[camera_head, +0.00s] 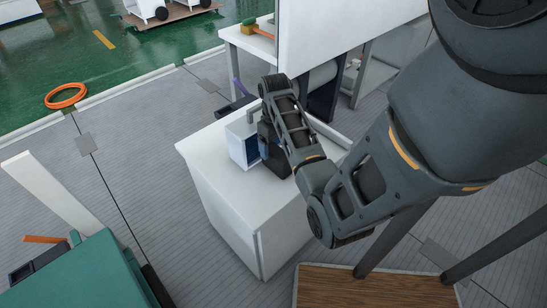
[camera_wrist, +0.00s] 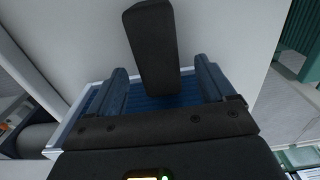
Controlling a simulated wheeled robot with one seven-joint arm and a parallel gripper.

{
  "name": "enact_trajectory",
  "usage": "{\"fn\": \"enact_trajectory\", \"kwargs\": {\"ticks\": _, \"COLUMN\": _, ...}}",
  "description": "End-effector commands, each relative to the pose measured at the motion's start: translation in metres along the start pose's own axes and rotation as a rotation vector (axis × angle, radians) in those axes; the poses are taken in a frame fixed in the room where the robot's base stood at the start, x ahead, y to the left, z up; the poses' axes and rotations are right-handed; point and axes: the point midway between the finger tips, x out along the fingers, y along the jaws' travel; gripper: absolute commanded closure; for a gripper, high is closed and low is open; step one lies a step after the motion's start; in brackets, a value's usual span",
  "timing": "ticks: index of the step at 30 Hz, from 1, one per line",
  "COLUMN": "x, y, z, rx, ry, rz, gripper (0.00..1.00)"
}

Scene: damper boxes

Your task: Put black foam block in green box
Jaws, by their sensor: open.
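The black foam block (camera_wrist: 153,50) shows as a dark upright bar in the wrist view, its lower end between my fingers and over the blue inside of a white-rimmed box (camera_wrist: 75,121). My gripper (camera_wrist: 161,68) is open, with a gap to the block on each side. Whether the block rests in the box or stands clear of it I cannot tell. In the head view my gripper is at the white box (camera_head: 236,147) on a white cabinet, and the block is not distinguishable. A green box-like body (camera_head: 90,272) is at the lower left, cut by the frame; its inside is hidden.
The white cabinet top (camera_head: 205,150) is bare left of the box. A white table (camera_head: 250,42) with a dark roller stands behind. An orange ring (camera_head: 66,95) lies near the green floor. Grey floor (camera_head: 150,175) between cabinet and green body is mostly clear.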

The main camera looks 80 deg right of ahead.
Motion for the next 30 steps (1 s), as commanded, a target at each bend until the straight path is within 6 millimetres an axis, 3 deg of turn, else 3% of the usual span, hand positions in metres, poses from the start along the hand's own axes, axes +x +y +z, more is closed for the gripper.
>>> {"fn": "enact_trajectory", "kwargs": {"ticks": 16, "x": 0.064, "y": 0.002, "z": 0.009, "rx": 0.001, "ry": -0.001, "rz": 0.000, "gripper": 0.17}}
{"fn": "enact_trajectory", "kwargs": {"ticks": 25, "x": 0.069, "y": 0.002, "z": 0.008, "rx": 0.000, "ry": 0.000, "rz": 0.000, "gripper": 0.17}}
{"fn": "enact_trajectory", "kwargs": {"ticks": 30, "x": 0.069, "y": 0.002, "z": 0.008, "rx": 0.000, "ry": 0.000, "rz": 0.000, "gripper": 0.33}}
